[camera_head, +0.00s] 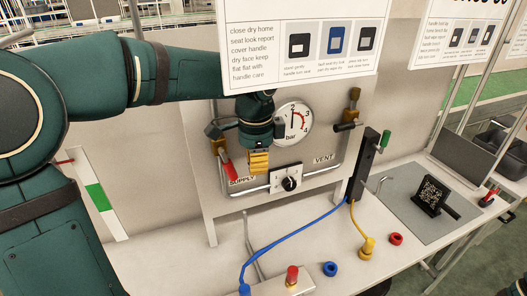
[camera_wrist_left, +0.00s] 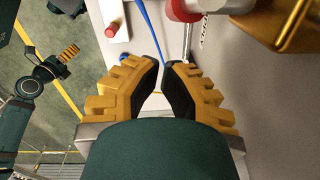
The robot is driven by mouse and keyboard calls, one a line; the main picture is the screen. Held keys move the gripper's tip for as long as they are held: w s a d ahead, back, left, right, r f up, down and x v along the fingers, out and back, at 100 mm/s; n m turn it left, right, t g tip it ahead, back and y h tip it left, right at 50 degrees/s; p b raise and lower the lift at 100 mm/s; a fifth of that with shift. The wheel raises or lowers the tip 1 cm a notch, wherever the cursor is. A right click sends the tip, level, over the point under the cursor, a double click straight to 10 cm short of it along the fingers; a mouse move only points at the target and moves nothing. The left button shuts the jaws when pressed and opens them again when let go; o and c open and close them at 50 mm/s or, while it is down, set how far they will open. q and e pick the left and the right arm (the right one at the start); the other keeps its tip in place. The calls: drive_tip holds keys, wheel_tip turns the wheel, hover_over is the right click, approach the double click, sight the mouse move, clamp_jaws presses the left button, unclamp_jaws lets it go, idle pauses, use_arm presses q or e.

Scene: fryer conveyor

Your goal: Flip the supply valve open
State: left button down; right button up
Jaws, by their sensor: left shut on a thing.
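The supply valve has a brass body and a red handle (camera_head: 228,169) that slants down over the SUPPLY label (camera_head: 242,181), at the panel's left. In the left wrist view the red handle (camera_wrist_left: 182,9) and brass body (camera_wrist_left: 287,22) show at the top, beyond my fingertips. My left gripper (camera_head: 259,163) is just right of the red handle, in front of the panel below the gauge. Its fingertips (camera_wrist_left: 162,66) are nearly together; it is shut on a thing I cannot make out. My right gripper (camera_wrist_left: 69,52) shows small in the left wrist view; its jaw state is unclear.
The gauge (camera_head: 293,123) is partly behind my left wrist. A black knob (camera_head: 289,183) sits right of my fingers. The vent valve (camera_head: 353,98) is farther right. The blue hose (camera_head: 300,237) and yellow hose fitting (camera_head: 367,249) lie on the bench below.

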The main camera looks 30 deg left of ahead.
sight(230, 170)
use_arm(q)
drive_tip(key=shift+s+a+f, duration=0.25)
drive_tip(key=shift+s+a, duration=0.45)
drive_tip(key=shift+a, duration=0.15)
drive_tip(key=g+y+p, duration=0.1)
drive_tip(key=p, duration=0.1)
drive_tip(key=s+f+g+y+p, duration=0.1)
drive_tip(key=p, duration=0.2)
drive_tip(key=shift+a, duration=0.35)
drive_tip(key=shift+r, duration=0.1)
idle(0.4)
